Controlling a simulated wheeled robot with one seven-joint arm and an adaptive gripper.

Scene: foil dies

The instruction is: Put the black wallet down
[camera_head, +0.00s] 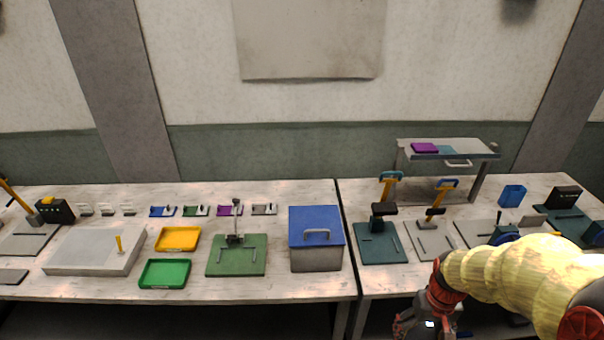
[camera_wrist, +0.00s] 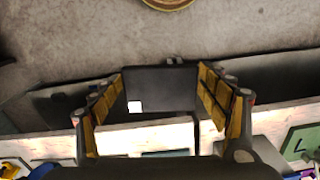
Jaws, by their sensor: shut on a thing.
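The black wallet (camera_wrist: 165,90) is a flat dark rectangle with a small white square near one corner. In the wrist view it sits between the two yellow-padded fingers of my gripper (camera_wrist: 161,84), which is shut on it. In the head view my gripper (camera_head: 425,312) is low at the bottom right, in front of the right table's front edge. Only a dark bit with a white patch shows there, and most of the wallet is hidden. In the wrist view, grey floor and pale table edges lie behind the wallet.
The right table carries dark green stamping presses (camera_head: 380,243), a raised shelf (camera_head: 448,150) and a blue bin (camera_head: 512,195). The left table holds a blue-lidded box (camera_head: 316,228), a green tray (camera_head: 165,274) and a yellow tray (camera_head: 178,239). Bare wood (camera_head: 225,288) shows along the left table's front.

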